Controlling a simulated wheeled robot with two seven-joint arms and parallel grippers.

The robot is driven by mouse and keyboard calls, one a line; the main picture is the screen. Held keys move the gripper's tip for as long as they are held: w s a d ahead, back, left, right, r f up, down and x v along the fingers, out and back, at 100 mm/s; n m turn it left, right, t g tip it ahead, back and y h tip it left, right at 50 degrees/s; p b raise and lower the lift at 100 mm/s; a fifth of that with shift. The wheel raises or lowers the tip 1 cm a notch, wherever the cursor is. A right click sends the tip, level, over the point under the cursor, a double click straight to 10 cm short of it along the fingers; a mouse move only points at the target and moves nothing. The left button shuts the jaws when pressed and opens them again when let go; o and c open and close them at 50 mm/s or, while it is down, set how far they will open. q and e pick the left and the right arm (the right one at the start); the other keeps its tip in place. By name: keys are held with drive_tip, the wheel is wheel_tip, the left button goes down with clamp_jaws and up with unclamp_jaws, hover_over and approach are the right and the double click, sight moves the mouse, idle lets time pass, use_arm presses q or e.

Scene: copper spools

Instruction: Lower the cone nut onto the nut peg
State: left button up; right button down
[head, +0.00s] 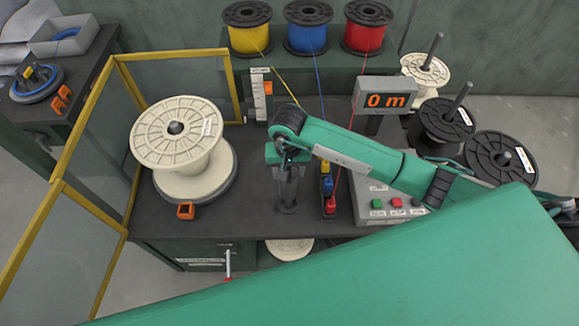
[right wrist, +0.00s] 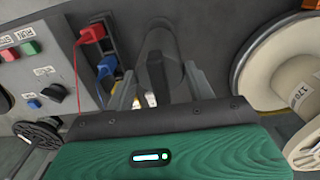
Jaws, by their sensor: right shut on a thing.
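My right gripper (head: 288,200) points straight down over the middle of the dark bench, right of the large cream spool. In the right wrist view its two grey fingers (right wrist: 160,82) are shut on the dark grey cone nut (right wrist: 155,72). In the head view the nut is mostly hidden by the fingers, close above the bench top. I cannot clearly make out the nut peg; the nut and fingers cover that spot, so contact between nut and peg cannot be told. My left gripper is not in view.
The cream spool (head: 180,148) stands at left, its spindle tip showing. Red, yellow and blue blocks in a dark holder (head: 328,190) stand close right of the gripper. A button panel (head: 385,200) is beyond. An orange block (head: 185,210) lies near the front edge.

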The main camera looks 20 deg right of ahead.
drive_tip(key=shift+f+b, duration=0.45)
drive_tip(key=shift+f, duration=1)
drive_tip(key=shift+w+f+b, duration=0.1)
drive_tip(key=shift+f+b, duration=0.35)
drive_tip(key=shift+b, duration=0.2)
drive_tip(key=shift+f+b, duration=1.75)
drive_tip(key=shift+b, duration=0.25)
drive_tip(key=shift+f+b, duration=0.25)
drive_tip(key=shift+b, duration=0.25)
